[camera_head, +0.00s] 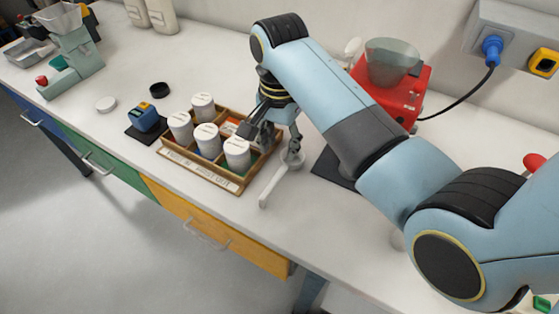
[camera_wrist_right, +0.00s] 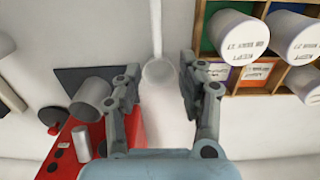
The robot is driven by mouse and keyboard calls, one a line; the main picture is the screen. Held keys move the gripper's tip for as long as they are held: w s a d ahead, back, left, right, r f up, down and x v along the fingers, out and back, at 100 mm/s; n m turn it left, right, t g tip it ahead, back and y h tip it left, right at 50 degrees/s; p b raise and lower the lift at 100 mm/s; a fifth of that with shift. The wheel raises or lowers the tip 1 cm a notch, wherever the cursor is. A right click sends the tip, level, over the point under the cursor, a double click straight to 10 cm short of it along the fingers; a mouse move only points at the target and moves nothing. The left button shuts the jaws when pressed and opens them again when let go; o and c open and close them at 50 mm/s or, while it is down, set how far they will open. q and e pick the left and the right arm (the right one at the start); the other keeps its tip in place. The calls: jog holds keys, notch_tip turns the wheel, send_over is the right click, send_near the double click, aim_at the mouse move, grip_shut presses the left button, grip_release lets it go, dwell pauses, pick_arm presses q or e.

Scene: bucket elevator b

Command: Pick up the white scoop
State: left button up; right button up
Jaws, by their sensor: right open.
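The white scoop (camera_head: 268,190) lies on the bench just right of the wooden tray, its handle toward the front edge. In the right wrist view its bowl (camera_wrist_right: 159,71) is between the fingertips and its handle runs away toward the top. My right gripper (camera_head: 277,142) points down over the bowl end. In the wrist view the right gripper (camera_wrist_right: 160,78) is open, with a finger on each side of the bowl and gaps visible. Height above the scoop is hard to tell. The left gripper is not in view.
The wooden tray (camera_head: 212,176) with several white-lidded jars stands close beside the right gripper. A red machine (camera_head: 409,100) with a grey hopper and a dark mat (camera_head: 334,168) are on the other side. A blue device (camera_head: 145,117) sits left of the tray. Front bench right of the scoop is clear.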

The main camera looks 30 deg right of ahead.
aim_at(281, 171)
jog(key=f, duration=0.2)
jog(key=shift+s+f, duration=0.3)
jog(key=shift+w+f, duration=0.1)
jog(key=shift+f, duration=0.65)
notch_tip(281, 171, down, 4)
jog(key=shift+r+p, duration=0.15)
jog(key=shift+p, duration=0.25)
jog(key=shift+f, duration=0.55)
jog(key=shift+c, duration=1.1)
jog(key=c, duration=0.4)
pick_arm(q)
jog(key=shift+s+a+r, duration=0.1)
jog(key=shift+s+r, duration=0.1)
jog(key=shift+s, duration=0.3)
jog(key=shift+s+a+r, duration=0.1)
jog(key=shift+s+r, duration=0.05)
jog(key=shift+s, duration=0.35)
pick_arm(e)
grip_shut()
